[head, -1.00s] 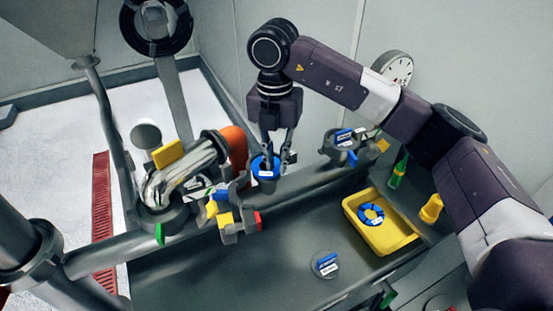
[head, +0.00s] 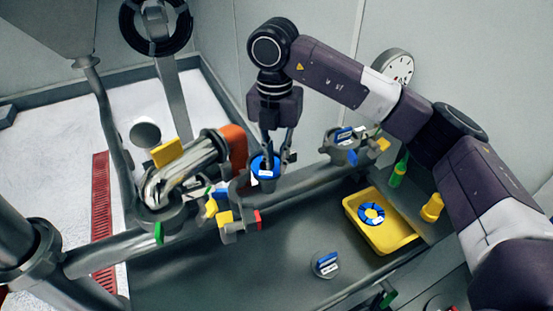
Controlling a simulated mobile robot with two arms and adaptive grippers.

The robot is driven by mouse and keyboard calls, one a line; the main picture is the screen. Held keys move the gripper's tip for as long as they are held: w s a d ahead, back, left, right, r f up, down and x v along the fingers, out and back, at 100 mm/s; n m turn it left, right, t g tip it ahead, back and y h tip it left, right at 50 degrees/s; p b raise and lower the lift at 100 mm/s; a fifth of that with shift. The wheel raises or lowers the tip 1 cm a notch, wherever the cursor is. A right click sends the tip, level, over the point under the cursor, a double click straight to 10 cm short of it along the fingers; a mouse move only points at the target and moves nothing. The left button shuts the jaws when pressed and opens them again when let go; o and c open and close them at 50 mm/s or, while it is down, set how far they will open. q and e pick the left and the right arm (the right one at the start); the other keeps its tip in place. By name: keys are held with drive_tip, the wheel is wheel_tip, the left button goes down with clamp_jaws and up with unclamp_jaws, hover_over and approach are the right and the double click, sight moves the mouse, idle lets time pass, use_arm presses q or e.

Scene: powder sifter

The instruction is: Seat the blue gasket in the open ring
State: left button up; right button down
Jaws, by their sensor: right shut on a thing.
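A blue gasket ring (head: 258,164) with a white label sits around the top of a grey cup-like fitting, left of the middle in the head view. My right gripper (head: 272,155) reaches down from above and is shut on the blue ring, with its fingers at the ring's inner and right side. The fingers hide part of the ring. An open grey clamp ring (head: 238,214) with yellow, blue and red parts stands just left of and below the fitting. Whether the gasket lies flat I cannot tell. My left gripper is out of view.
A yellow tray (head: 404,236) at the right holds another blue ring (head: 371,214) with white marks. A grey disc with a blue bar (head: 326,264) lies on the dark bench. Bent metal piping (head: 185,170) and an orange part (head: 235,146) stand close left.

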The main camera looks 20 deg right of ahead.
drive_tip(key=shift+f+b, duration=0.4)
drive_tip(key=shift+f, duration=0.15)
idle(0.4)
drive_tip(key=c, duration=1.8)
unclamp_jaws()
drive_tip(key=shift+c, duration=0.2)
drive_tip(key=shift+r, duration=0.2)
wheel_tip(320, 180, up, 12)
drive_tip(key=shift+f, duration=0.15)
drive_tip(key=shift+a, duration=0.1)
